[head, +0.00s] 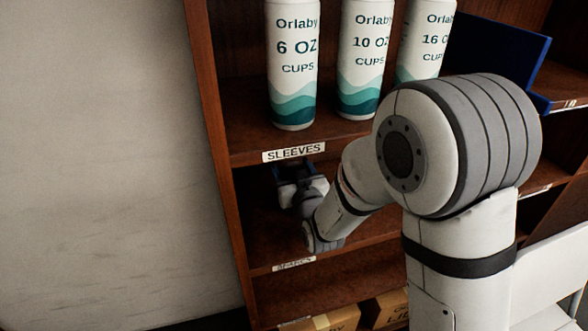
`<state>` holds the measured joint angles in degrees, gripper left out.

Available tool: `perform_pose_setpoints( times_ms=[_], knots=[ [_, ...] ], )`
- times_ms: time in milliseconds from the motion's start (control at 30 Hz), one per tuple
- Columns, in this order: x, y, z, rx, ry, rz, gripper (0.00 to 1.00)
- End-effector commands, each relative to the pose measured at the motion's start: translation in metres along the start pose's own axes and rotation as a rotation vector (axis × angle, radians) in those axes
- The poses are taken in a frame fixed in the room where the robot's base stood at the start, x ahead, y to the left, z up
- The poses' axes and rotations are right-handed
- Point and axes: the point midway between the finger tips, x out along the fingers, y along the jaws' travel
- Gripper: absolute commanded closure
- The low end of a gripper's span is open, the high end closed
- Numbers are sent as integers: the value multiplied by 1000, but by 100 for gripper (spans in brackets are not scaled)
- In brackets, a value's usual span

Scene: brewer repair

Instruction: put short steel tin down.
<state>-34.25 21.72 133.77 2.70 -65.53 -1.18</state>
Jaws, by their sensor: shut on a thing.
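My gripper (288,172) reaches into the shelf bay below the label reading SLEEVES. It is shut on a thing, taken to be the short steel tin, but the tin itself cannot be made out. The fingertips lie in shadow under the upper board, partly behind my wrist. The shelf board (262,243) of that bay runs below my gripper. I cannot tell how far the held thing is above the board or whether it touches it.
Cups packs marked 6 OZ (294,70), 10 OZ (362,60) and 16 OZ (423,42) stand on the shelf above. A blue panel (500,50) is right of them. Cardboard boxes (335,319) lie below. The shelf's side wall (212,110) bounds the bay on the left.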

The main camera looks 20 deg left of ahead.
Motion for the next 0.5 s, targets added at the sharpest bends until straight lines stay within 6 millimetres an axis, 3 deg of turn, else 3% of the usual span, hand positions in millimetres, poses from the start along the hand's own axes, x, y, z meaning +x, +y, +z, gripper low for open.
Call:
perform_pose_setpoints(
  times_ms=[67,100,333,500],
  knots=[
    [0,0,3,0,2,0,69],
    [0,0,2,0,1,0,34],
    [0,1,2,0,0,1,15],
    [0,1,2,0,0,1,14]
  ],
)
